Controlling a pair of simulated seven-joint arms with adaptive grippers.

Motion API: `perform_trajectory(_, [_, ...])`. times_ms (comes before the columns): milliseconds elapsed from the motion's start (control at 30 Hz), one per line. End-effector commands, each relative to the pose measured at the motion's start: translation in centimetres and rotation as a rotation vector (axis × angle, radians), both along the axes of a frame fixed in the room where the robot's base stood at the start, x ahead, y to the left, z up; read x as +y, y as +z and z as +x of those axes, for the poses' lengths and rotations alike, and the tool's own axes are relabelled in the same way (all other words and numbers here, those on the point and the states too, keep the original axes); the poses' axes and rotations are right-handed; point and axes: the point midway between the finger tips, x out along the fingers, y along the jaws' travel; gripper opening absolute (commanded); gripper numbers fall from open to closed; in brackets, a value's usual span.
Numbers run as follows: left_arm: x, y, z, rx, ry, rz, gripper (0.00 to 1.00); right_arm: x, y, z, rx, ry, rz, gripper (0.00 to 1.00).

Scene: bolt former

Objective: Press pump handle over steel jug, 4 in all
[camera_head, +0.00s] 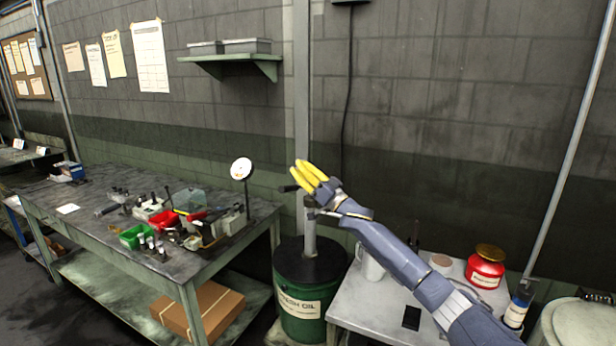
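The green oil drum (300,302) with a dark lid stands on the floor between the workbench and the small table. A grey pump column (309,238) rises from its lid. The pump handle (289,188) shows as a dark grip just left of my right gripper. My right gripper (308,173), with yellow fingers, is at the pump head beside the handle; I cannot tell whether it touches or holds it. A pale metallic jug (371,265), likely the steel jug, stands on the small table right of the drum, partly hidden by my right arm. My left gripper is out of view.
The cluttered green workbench (205,262) is at left. A pipe (301,90) runs up the wall behind the pump.

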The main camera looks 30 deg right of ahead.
Motion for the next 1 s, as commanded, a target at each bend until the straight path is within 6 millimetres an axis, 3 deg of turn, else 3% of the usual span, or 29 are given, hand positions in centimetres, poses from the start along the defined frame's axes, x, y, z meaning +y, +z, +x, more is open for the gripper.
perform_trajectory(400, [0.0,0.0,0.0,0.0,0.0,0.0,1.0,1.4,-3.2,0.3,0.0,-0.001,0.0,0.0])
perform_trajectory(1000, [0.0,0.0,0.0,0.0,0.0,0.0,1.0,1.6,-3.8,0.2,-0.004,0.001,-0.005,0.0])
